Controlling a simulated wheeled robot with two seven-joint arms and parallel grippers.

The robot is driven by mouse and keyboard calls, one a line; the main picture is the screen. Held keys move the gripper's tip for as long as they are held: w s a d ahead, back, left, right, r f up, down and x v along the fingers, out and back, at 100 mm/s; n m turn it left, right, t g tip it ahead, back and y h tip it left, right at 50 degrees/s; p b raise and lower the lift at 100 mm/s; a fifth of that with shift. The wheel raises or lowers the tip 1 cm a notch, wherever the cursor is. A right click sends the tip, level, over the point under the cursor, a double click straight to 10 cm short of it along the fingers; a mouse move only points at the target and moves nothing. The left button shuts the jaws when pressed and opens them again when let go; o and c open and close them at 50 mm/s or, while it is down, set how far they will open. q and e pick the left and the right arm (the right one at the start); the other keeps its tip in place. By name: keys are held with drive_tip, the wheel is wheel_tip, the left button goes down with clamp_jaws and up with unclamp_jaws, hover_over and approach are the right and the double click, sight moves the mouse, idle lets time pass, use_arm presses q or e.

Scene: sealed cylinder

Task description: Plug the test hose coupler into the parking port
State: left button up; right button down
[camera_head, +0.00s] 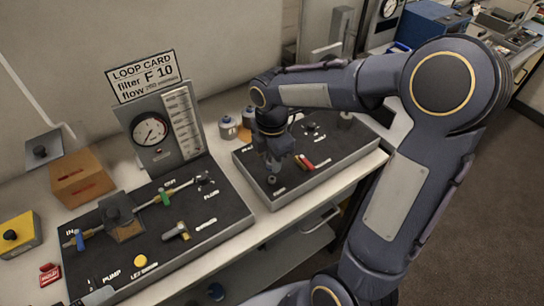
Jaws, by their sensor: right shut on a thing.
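My right gripper (275,160) points down over the left part of the right-hand dark panel (340,150). It is shut on a small dark piece, which I take to be the test hose coupler; the fingers hide most of it. A small dark round fitting (272,180) shows on the panel just below the fingertips. I cannot tell whether the held piece touches it, or which fitting is the parking port. My left gripper is not in view.
A red-handled part (304,163) lies close right of the gripper. The left-hand panel (205,235) carries valves and a yellow button (140,261). A gauge board (165,130) stands behind it. A cardboard box (82,178) and a yellow switch box (20,235) are at left.

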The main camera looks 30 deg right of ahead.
drive_tip(key=shift+f+b, duration=1.25)
drive_tip(key=shift+f, duration=0.6)
drive_tip(key=shift+p, duration=0.35)
idle(0.5)
drive_tip(key=shift+f, duration=0.3)
drive_tip(key=c, duration=1.1)
unclamp_jaws()
drive_tip(key=shift+r, duration=0.1)
wheel_tip(320, 180, up, 8)
drive_tip(key=shift+f+b, duration=0.1)
drive_tip(key=shift+b, duration=0.2)
